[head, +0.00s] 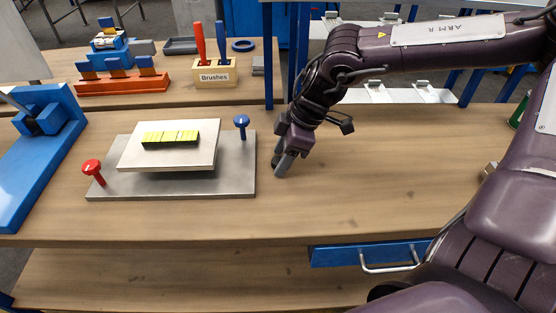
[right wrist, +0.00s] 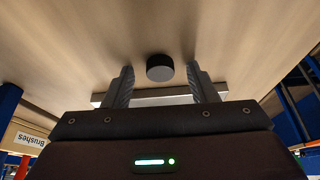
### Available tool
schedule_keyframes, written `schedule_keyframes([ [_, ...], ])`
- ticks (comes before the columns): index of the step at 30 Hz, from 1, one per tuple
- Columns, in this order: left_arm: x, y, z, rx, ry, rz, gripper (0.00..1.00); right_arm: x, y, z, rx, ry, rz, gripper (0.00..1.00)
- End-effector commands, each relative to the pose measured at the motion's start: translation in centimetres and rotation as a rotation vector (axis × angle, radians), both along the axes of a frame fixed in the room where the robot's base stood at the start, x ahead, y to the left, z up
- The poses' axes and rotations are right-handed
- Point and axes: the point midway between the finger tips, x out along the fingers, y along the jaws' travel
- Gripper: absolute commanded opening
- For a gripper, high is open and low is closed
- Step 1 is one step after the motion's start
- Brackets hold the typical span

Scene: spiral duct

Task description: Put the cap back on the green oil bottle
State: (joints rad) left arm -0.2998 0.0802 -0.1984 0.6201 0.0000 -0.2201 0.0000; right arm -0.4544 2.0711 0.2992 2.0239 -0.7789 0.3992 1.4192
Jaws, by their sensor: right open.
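A small round black cap (right wrist: 160,67) lies on the wooden bench top, seen in the right wrist view between my right gripper's two fingers, with a gap on each side. My right gripper (head: 280,164) is open and points down at the bench, just right of the grey metal plate. In the head view its fingers mostly hide the cap. A green object (head: 518,112), perhaps the oil bottle, shows in part at the right edge, cut by my own arm link; its top is hidden. My left gripper is not in view.
The grey base plate (head: 180,185) carries a raised plate with yellow blocks, a red knob (head: 92,168) and a blue knob (head: 241,121). A blue fixture (head: 40,150) stands at left. The Brushes holder (head: 214,74) stands behind. The bench right of my gripper is mostly clear.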

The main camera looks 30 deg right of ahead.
Motion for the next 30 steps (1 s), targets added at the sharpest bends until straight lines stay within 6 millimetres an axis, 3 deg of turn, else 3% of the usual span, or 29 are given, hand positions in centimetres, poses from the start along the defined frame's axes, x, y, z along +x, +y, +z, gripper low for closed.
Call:
schedule_keyframes([
  [8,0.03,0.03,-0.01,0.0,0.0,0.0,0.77,0.03,0.0,0.04,0.0,-0.001,0.0,0.53],
  [19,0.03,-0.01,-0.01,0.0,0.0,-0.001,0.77,0.02,-0.01,0.04,0.001,-0.001,0.0,0.07],
  [23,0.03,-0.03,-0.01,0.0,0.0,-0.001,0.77,0.02,-0.01,0.04,0.001,-0.001,0.0,0.02],
  [30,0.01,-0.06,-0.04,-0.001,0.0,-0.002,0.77,0.04,0.0,0.19,0.0,-0.002,0.001,0.02],
])
